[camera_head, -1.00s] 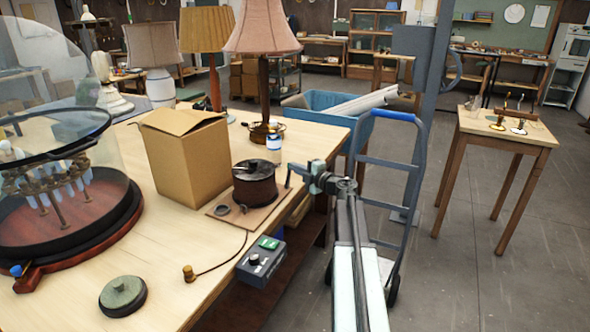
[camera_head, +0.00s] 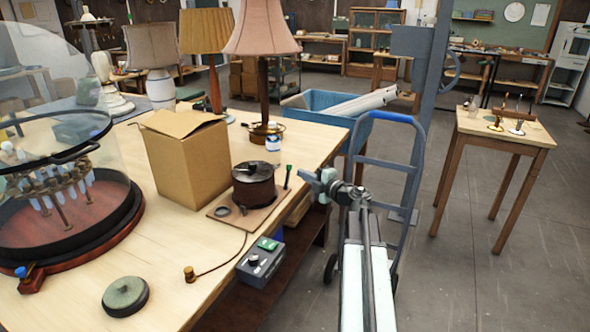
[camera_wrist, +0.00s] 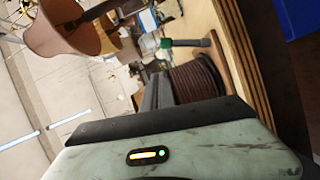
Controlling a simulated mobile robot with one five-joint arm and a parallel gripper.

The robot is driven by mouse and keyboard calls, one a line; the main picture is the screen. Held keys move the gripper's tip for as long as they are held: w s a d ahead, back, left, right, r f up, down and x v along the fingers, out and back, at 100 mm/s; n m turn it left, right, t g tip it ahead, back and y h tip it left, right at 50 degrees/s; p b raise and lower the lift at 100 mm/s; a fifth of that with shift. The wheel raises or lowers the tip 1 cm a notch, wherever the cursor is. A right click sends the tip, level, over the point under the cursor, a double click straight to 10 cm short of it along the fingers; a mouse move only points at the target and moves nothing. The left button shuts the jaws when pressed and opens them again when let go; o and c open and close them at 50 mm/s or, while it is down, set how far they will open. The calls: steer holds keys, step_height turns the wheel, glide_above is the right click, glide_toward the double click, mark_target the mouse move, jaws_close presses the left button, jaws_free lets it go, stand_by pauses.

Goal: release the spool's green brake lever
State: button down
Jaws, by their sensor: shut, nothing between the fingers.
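The brown wire spool (camera_head: 254,190) stands on a small wooden board (camera_head: 222,211) near the right edge of the workbench. Its thin brake lever (camera_head: 287,176), with a green tip, stands about upright at the board's right side. My gripper (camera_head: 305,174) is shut and empty, just right of the lever, with a small gap between them. In the wrist view the wound spool (camera_wrist: 197,82) lies beyond my dark fingers (camera_wrist: 152,94), and the green lever (camera_wrist: 195,42) shows above it in the picture.
A cardboard box (camera_head: 186,160) stands left of the spool. A switch box (camera_head: 261,262) sits at the bench edge, its cord leading to a brass part (camera_head: 190,273). A pink-shaded lamp (camera_head: 263,30) stands behind. A blue hand truck (camera_head: 385,160) stands to the right, close to my arm.

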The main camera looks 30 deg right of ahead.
steer(key=s, duration=0.3)
steer(key=s+d, duration=0.1)
steer(key=s, duration=0.1)
steer(key=shift+r, duration=0.4)
